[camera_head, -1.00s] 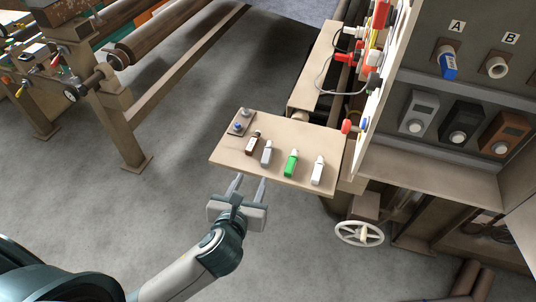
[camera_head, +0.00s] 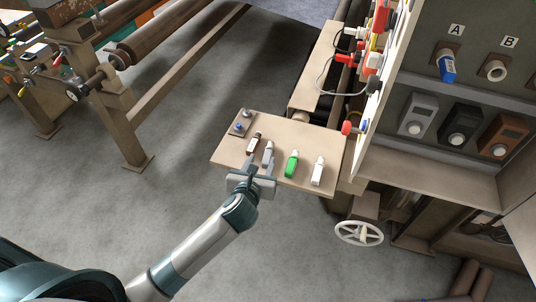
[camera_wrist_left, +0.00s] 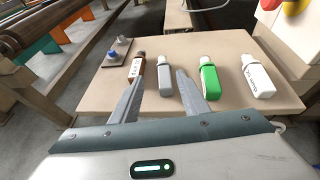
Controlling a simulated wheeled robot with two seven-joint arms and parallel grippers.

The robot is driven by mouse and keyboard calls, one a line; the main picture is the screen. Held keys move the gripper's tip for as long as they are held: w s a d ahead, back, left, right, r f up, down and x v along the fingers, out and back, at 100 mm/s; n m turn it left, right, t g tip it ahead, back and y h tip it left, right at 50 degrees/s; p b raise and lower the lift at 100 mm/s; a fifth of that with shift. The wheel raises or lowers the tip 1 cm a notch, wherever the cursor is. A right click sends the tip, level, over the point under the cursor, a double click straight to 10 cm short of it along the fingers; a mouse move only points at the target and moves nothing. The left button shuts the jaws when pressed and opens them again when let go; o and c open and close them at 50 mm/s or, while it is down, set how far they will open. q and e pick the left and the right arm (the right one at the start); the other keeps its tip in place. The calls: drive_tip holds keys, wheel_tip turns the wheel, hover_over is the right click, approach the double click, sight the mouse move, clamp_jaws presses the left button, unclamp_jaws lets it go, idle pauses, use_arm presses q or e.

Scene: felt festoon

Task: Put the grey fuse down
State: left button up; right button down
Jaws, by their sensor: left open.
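The grey fuse (camera_head: 267,153) rests on a beige shelf board (camera_head: 228,157), between a brown fuse (camera_head: 254,142) and a green fuse (camera_head: 291,163). In the left wrist view the grey fuse (camera_wrist_left: 165,87) sits between the two spread fingers of my left gripper (camera_wrist_left: 160,76). In the head view my left gripper (camera_head: 262,163) is at the board's front edge, its fingers reaching over the board towards the grey fuse. It is open, with a visible gap beside the fuse. My right gripper is not in view.
A white fuse (camera_head: 317,171) rests at the board's right end. A small plate with knobs (camera_head: 241,123) is at its back left corner. To the right, a panel holds a blue fuse (camera_head: 448,68) under label A and an empty-looking socket (camera_head: 496,69) under B. A handwheel (camera_head: 359,233) is below.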

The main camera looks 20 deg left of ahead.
sight(267, 155)
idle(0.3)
use_arm(q)
drive_tip(key=shift+d+p+x, duration=0.2)
drive_tip(key=shift+p+x, duration=0.05)
drive_tip(key=shift+x, duration=1.1)
drive_tip(key=shift+d+p+x, duration=0.15)
drive_tip(key=shift+p+x, duration=0.05)
drive_tip(key=shift+x, duration=1.1)
drive_tip(key=shift+f, duration=0.2)
drive_tip(key=shift+s, duration=0.1)
clamp_jaws()
